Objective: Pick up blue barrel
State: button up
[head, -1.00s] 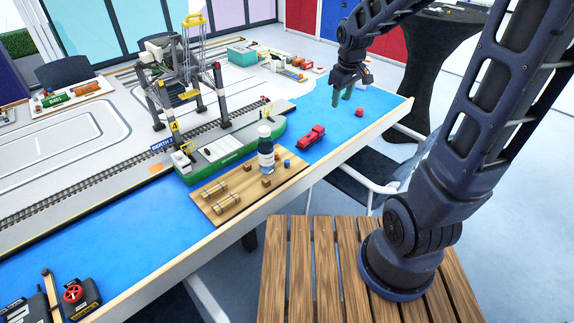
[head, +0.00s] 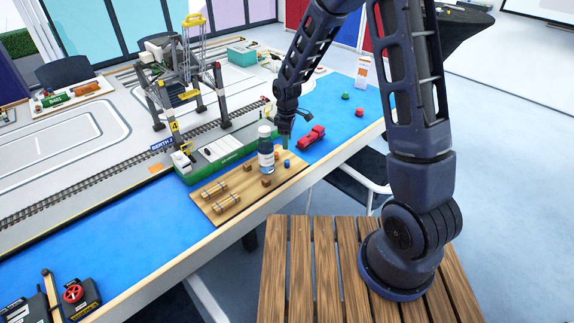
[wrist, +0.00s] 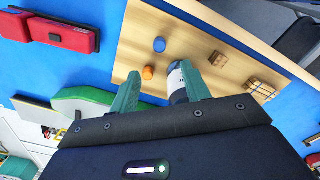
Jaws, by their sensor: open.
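The blue barrel (head: 286,163) is small and stands near the right end of the wooden board (head: 232,206). In the wrist view the blue barrel (wrist: 159,44) is on the board, ahead of the fingertips and clear of them. An orange barrel (wrist: 148,73) shows between the fingers, closer than the blue one.
The bottle (wrist: 177,84) appears beside the right finger. A green ship (head: 230,150) and gantry crane (head: 180,85) stand behind.

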aim_at(287, 161)
jog(key=shift+f, duration=5.45)
grip_shut()
